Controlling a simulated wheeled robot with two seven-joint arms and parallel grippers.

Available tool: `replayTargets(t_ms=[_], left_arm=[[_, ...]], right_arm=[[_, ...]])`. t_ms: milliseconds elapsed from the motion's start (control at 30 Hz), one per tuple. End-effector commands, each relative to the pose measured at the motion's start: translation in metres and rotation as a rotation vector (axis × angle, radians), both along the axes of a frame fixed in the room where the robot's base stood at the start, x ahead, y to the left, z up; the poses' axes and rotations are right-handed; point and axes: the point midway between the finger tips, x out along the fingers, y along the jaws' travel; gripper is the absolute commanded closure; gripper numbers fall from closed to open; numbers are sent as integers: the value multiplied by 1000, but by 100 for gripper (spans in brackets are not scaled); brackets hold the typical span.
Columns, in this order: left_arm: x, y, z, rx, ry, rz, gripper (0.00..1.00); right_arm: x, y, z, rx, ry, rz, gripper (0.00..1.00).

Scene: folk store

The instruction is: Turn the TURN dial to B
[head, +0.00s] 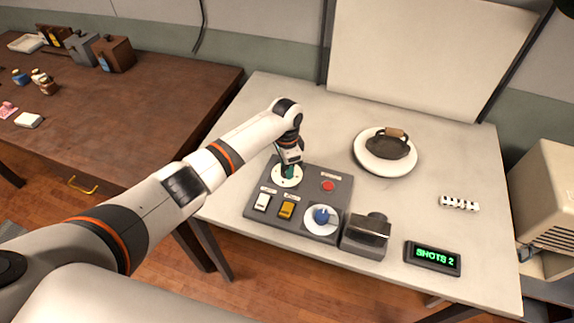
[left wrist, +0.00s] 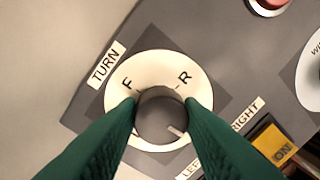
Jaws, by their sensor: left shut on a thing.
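The TURN dial (head: 287,181) is a cream disc with a dark round knob on the grey control panel (head: 335,190). In the left wrist view the disc (left wrist: 118,98) shows the letters F and R on its far side, beside a TURN label (left wrist: 105,64). My left gripper (head: 289,168) comes down on the dial from above. Its green fingers (left wrist: 160,112) are shut on the two sides of the dark knob (left wrist: 160,108). A light pointer mark on the knob points to the lower right. The fingers hide the disc's near part, and no B shows. My right gripper is not in view.
The panel also holds a red button (head: 328,186), a white switch (head: 262,202), a yellow switch (head: 287,209) and a blue knob (head: 322,215). A dark grey box (head: 367,236) and a SHOTS 2 display (head: 433,257) stand to the right. A plate (head: 368,166) lies behind.

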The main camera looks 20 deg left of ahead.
Motion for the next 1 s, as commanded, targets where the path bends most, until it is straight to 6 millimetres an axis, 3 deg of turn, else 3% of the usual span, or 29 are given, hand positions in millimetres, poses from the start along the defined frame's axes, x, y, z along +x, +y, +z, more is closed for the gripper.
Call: replayTargets(t_ms=[767,800,900,1000], left_arm=[[1,-1,2,-3,-5,-100,89],[1,-1,2,-3,-5,-100,60],[1,-1,2,-3,-3,-100,45],[1,-1,1,-2,-3,-100,45]], right_arm=[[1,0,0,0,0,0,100],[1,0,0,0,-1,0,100],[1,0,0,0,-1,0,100],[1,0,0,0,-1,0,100]])
